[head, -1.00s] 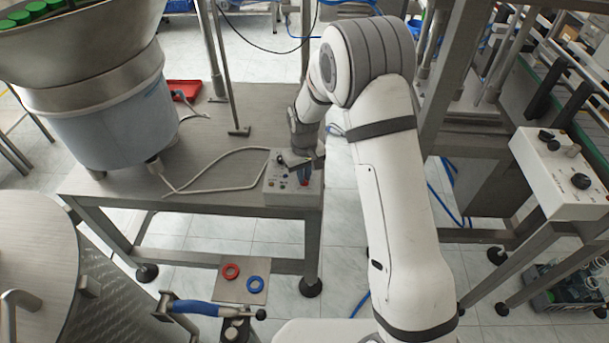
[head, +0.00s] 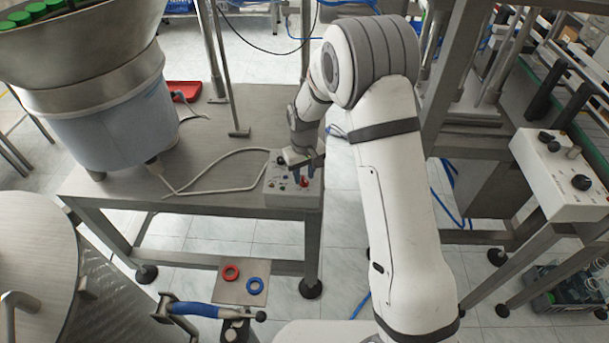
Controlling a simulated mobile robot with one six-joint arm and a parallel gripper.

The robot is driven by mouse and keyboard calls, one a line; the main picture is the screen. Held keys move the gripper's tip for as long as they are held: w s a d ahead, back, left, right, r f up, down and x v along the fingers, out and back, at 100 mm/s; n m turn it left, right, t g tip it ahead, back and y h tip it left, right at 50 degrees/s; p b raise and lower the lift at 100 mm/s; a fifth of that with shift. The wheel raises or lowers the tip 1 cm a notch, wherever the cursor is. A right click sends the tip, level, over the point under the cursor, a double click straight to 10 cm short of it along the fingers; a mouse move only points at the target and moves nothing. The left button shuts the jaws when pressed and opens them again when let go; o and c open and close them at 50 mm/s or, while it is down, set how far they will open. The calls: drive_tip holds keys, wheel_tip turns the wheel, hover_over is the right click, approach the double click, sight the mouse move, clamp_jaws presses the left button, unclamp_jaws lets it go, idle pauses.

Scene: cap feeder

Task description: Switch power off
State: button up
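A light grey control box (head: 288,199) sits at the right end of the steel table, with a cable running from its left side. A red switch (head: 304,182) and several small dark controls show on its top face. My gripper (head: 298,172) hangs just above the box, pointing down. I see nothing held. Whether a finger touches the switch, and which way the switch is set, is too small to tell.
A large feeder bowl (head: 110,110) with green caps (head: 37,9) stands left on the steel table (head: 215,140). Another control box (head: 560,175) is at the right. The table's middle is mostly clear.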

sight(305, 179)
wheel_tip(305, 179, up, 7)
drive_tip(key=shift+f+b, duration=0.1)
drive_tip(key=shift+b, duration=0.2)
idle(0.4)
drive_tip(key=shift+s+d+r, duration=0.1)
drive_tip(key=shift+d+r, duration=0.05)
drive_tip(key=shift+r, duration=0.15)
drive_tip(key=s+d+r+m+t, duration=0.1)
drive_tip(key=s+d+r+m, duration=0.1)
drive_tip(key=s+d+r, duration=0.6)
drive_tip(key=s+d+r+m+t, duration=0.1)
drive_tip(key=s+d+r+m, duration=0.1)
drive_tip(key=s+d+r, duration=0.6)
drive_tip(key=s+m, duration=0.1)
drive_tip(key=s, duration=0.9)
drive_tip(key=shift+s+d+f+m+t, duration=0.3)
drive_tip(key=shift+d+f+m+t, duration=0.05)
drive_tip(key=shift+m+t, duration=0.05)
